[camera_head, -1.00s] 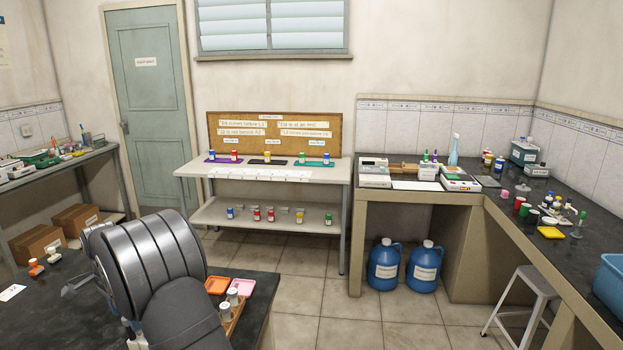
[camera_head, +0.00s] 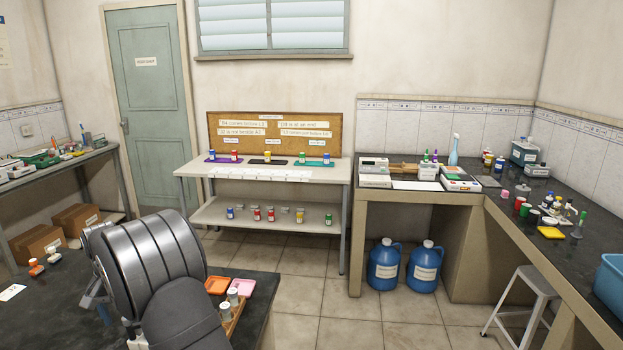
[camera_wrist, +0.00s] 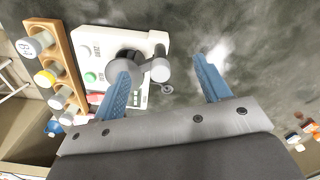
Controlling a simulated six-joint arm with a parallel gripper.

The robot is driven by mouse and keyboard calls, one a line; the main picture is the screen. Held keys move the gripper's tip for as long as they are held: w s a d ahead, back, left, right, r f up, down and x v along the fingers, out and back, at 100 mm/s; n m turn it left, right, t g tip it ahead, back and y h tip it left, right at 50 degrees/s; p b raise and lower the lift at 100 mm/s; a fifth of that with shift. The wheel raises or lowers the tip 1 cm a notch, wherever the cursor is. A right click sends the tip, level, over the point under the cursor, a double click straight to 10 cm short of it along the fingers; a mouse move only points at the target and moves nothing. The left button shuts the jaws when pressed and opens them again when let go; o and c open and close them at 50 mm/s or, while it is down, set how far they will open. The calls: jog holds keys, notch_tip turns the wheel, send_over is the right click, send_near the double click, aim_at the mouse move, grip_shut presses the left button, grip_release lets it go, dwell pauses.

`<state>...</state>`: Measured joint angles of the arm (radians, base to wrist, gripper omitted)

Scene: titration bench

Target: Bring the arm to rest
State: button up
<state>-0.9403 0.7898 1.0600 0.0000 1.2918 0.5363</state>
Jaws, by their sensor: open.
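My gripper (camera_wrist: 163,62) shows in the wrist view as two blue fingers spread apart, with nothing held between them. The left finger overlaps the edge of a white device (camera_wrist: 92,48) with a green button and a dark and grey knob-like part (camera_wrist: 155,68).
A wooden rack (camera_wrist: 63,50) of capped bottles stands beside the white device.

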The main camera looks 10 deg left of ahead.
jog(key=shift+n, duration=0.6)
jog(key=m, duration=0.4)
jog(key=shift+m, duration=0.4)
jog(key=m, duration=0.4)
jog(key=shift+m, duration=0.3)
jog(key=m, duration=0.3)
jog(key=shift+m, duration=0.4)
jog(key=m, duration=0.4)
